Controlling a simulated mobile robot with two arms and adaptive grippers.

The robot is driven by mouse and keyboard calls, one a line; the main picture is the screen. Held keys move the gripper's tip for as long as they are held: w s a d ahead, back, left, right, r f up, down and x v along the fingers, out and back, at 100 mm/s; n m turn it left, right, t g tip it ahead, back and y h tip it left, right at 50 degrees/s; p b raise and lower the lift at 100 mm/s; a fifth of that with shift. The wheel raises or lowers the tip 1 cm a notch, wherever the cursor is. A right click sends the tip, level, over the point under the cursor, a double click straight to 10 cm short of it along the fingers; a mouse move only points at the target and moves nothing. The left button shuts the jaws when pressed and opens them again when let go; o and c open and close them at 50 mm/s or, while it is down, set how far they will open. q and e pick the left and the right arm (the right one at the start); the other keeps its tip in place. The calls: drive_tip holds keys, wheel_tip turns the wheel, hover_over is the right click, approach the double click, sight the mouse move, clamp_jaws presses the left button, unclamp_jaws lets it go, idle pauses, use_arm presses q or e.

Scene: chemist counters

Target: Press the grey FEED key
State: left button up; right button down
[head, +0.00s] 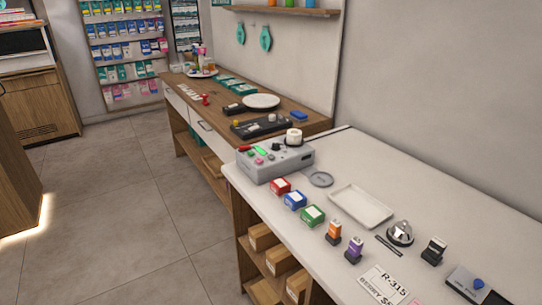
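A grey label machine (290,163) stands at the far left end of the white counter. A white roll (294,137) sits on its top. Its top panel has a small green display (261,151), a red part (244,149) at the left corner and a few small coloured keys below the display. The keys are too small to read, so I cannot tell which one is the grey FEED key. Neither of my grippers shows in the head view.
The white counter (440,225) holds red, blue and green boxes, a white tray (335,199), several stamps and a bell (400,233). A wooden counter (222,112) with a black device (260,126) adjoins it behind. The tiled floor (130,200) at left is clear.

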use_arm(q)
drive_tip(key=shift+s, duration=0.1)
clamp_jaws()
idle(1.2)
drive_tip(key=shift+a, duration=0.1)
